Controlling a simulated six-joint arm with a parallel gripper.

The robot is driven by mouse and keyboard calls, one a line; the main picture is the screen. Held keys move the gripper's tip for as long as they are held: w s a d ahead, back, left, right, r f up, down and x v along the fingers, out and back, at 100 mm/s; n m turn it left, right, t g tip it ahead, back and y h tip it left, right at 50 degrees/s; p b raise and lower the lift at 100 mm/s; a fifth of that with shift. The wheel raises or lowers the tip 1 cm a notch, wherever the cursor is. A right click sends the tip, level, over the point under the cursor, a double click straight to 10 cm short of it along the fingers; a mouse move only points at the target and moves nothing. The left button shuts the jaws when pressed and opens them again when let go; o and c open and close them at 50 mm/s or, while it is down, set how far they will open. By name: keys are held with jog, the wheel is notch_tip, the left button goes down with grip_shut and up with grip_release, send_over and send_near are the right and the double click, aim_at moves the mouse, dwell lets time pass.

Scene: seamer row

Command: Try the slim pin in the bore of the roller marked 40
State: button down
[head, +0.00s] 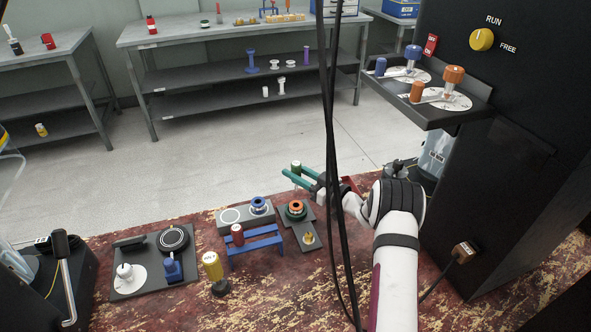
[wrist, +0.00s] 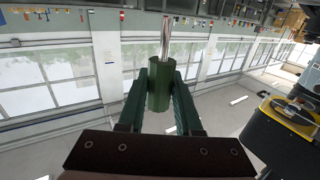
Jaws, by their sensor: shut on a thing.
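My gripper (head: 299,177) has green fingers shut on the green handle of a pin (head: 296,166). In the wrist view the green handle (wrist: 159,94) sits between the fingers (wrist: 160,90), and a slim bright metal shaft (wrist: 166,38) sticks out of it. In the head view the pin hangs roughly upright above a roller with an orange ring (head: 296,209), apart from it. That roller lies on a dark grey stand. A roller with a blue ring (head: 259,206) sits on a grey block to its left. I cannot read any number on either roller.
A blue rack (head: 262,243) holds a red-handled piece (head: 237,235). A yellow cylinder (head: 212,266) stands in front of it. A dark plate with a black disc (head: 172,239) lies to the left. A black machine column (head: 510,170) rises at right; dark cables hang in front of my arm.

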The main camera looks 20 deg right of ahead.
aim_at(296, 190)
jog(key=shift+f, duration=2.75)
jog(key=shift+f, duration=0.9)
jog(key=shift+r, duration=0.1)
jog(key=shift+r, duration=2.45)
